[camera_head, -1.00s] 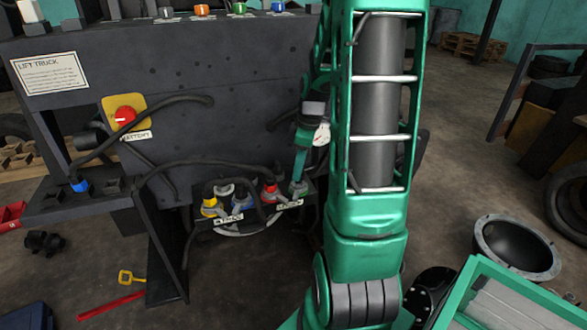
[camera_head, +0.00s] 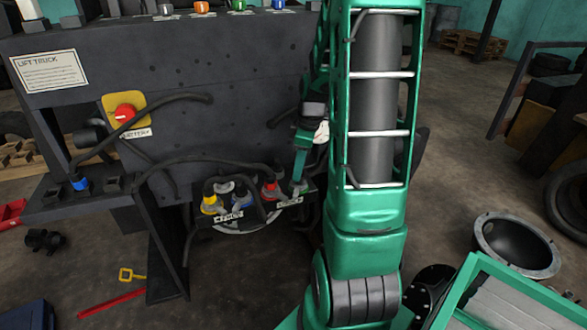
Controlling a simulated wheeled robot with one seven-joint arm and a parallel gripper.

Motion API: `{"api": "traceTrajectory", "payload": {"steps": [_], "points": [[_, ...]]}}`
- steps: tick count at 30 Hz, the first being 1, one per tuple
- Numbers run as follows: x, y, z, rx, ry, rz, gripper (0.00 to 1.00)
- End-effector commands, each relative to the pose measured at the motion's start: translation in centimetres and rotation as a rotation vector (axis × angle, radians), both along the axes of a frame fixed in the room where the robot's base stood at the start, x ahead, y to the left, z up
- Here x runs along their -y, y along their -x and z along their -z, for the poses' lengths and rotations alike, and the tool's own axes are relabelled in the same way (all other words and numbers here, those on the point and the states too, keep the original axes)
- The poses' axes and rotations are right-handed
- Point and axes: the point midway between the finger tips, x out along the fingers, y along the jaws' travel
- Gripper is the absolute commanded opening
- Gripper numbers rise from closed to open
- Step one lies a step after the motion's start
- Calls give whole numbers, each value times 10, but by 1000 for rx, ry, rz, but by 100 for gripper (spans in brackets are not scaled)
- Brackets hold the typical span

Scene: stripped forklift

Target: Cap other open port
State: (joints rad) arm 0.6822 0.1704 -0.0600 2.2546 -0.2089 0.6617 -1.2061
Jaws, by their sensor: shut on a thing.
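A dark port block (camera_head: 262,211) is low on the front of the truck panel. A yellow fitting (camera_head: 209,206), a blue fitting (camera_head: 239,193) and a red fitting (camera_head: 270,189) sit on it with black hoses. A grey round part shows behind the blue one. My gripper (camera_head: 299,188) points down at the right end of the block, just right of the red fitting. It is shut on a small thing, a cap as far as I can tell. The fingertips and the port under them are too small and partly hidden to tell whether the cap is seated.
A red battery knob (camera_head: 125,113) and looping black hoses (camera_head: 165,105) are on the panel left of the block. Coloured lever tops (camera_head: 202,8) line its upper edge. A red bar (camera_head: 111,303) and a yellow key-like piece (camera_head: 131,275) lie on the floor. A black bowl (camera_head: 516,245) is at right.

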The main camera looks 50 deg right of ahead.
Motion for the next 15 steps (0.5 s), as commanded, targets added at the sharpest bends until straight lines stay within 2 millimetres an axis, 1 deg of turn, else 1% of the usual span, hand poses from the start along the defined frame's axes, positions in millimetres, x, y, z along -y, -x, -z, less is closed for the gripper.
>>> {"api": "traceTrajectory", "payload": {"steps": [15], "points": [[0,0,6,-1,-1,0,0]]}}
